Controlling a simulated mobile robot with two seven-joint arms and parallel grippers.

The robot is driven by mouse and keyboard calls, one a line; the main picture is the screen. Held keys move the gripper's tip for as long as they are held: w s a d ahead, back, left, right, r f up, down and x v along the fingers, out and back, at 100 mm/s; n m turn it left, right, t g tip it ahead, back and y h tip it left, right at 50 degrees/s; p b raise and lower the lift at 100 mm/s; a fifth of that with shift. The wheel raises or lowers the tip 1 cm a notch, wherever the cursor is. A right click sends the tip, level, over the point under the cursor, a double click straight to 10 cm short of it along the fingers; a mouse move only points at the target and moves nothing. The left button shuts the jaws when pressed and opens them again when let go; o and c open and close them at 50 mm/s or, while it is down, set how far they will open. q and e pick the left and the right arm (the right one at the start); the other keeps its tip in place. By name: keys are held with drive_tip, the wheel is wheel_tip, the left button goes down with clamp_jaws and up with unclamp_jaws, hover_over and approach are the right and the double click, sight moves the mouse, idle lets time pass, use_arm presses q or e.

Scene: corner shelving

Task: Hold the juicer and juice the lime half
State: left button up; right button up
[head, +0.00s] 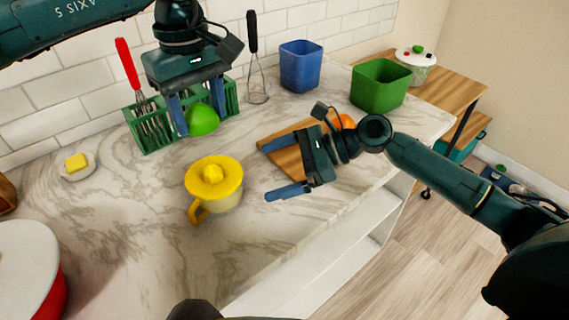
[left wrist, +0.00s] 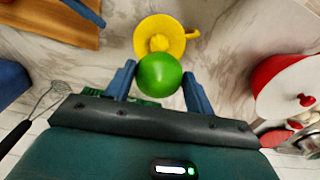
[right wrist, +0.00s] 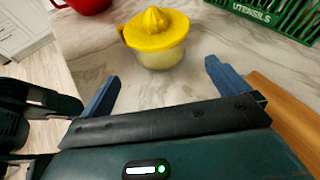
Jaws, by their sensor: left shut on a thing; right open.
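The yellow juicer (head: 213,178) stands upright on the marble counter, its handle toward the front left. It also shows in the left wrist view (left wrist: 160,36) and the right wrist view (right wrist: 155,32). My left gripper (head: 200,120) is shut on the green lime half (head: 203,120), held in the air behind the juicer in the head view. The lime's rounded green side (left wrist: 159,75) shows; its cut face is hidden. My right gripper (head: 276,170) is open and empty, to the right of the juicer and apart from it, its fingers pointing toward it.
A green utensil rack (head: 150,132) with whisks stands behind the lime. A wooden board (head: 290,150) lies behind my right gripper. Blue (head: 301,66) and green (head: 380,84) bins stand at the back. A butter dish (head: 77,165) and red pot (head: 30,270) are left. Counter around the juicer is clear.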

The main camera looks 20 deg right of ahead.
sight(231, 184)
drive_tip(key=x, duration=1)
drive_tip(key=shift+a, duration=0.15)
drive_tip(key=shift+c, duration=0.2)
drive_tip(key=c, duration=0.7)
drive_tip(key=o, duration=0.7)
drive_tip(key=shift+o, duration=0.2)
drive_tip(key=c, duration=0.7)
